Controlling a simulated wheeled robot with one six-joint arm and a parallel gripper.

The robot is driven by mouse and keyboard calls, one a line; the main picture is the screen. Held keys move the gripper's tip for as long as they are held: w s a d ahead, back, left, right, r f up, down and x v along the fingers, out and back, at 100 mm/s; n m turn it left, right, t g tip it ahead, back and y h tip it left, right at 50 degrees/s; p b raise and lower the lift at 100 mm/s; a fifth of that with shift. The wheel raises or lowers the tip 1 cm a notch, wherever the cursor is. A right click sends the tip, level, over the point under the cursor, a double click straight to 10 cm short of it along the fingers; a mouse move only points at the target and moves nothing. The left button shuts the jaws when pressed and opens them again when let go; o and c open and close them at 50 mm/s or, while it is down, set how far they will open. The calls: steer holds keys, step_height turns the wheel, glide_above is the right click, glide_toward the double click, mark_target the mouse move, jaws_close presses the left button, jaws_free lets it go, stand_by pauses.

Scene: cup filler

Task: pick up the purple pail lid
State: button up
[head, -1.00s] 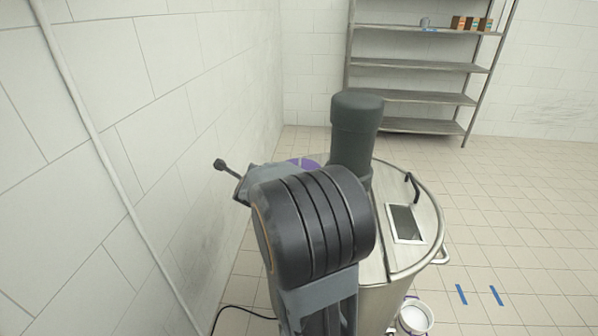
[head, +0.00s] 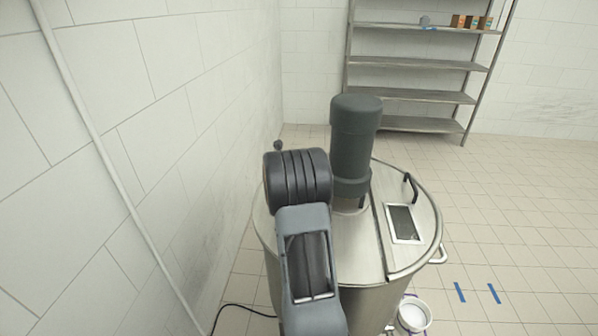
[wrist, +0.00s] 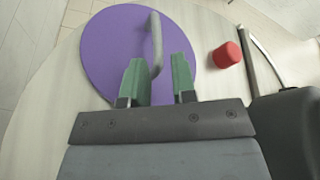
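The purple pail lid (wrist: 110,50) is a flat purple disc lying on the pale metal top of the vat, seen in the wrist view. A grey upright handle (wrist: 156,42) stands on it. My gripper (wrist: 160,78) is over the lid's near part, its two green fingers apart. The handle's near end shows between the fingers, closer to the left one; I cannot tell whether they touch. In the head view my arm hides the lid and my gripper.
A red cylinder (wrist: 226,55) sits right of the lid. The large steel vat (head: 345,240) carries a dark grey motor (head: 355,140) and a hatch window (head: 403,223). A white pail (head: 414,314) stands on the floor. The tiled wall (head: 150,150) is close on the left.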

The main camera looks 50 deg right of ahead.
steer(key=shift+p+x, duration=0.95)
steer(key=shift+x, duration=1.6)
steer(key=shift+w+a, duration=0.1)
jaws_close()
